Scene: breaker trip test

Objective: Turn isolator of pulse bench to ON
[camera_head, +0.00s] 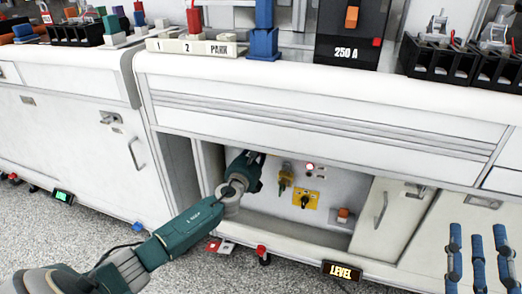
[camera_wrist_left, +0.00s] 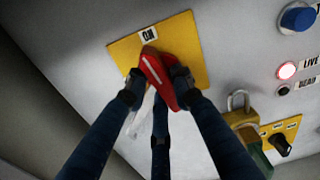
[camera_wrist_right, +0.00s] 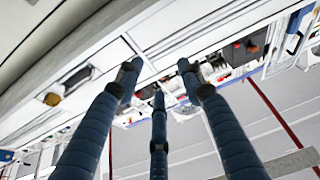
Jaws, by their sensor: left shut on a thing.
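The isolator's red handle (camera_wrist_left: 158,72) is on a yellow plate (camera_wrist_left: 195,60) with an ON label (camera_wrist_left: 149,34). In the left wrist view the handle's white line points up toward that label. My left gripper (camera_wrist_left: 157,84) has its fingers on both sides of the handle, shut on it. In the head view my left gripper (camera_head: 247,170) reaches into the open bay of the bench (camera_head: 330,125) and hides the isolator. My right gripper (camera_head: 477,235) is at the right, outside the bay, open and empty; its fingers are spread in the right wrist view (camera_wrist_right: 158,72).
Beside the isolator are a padlock (camera_wrist_left: 240,113), a lit red LIVE lamp (camera_wrist_left: 287,70), a blue knob (camera_wrist_left: 298,17) and a black switch (camera_wrist_left: 285,144).

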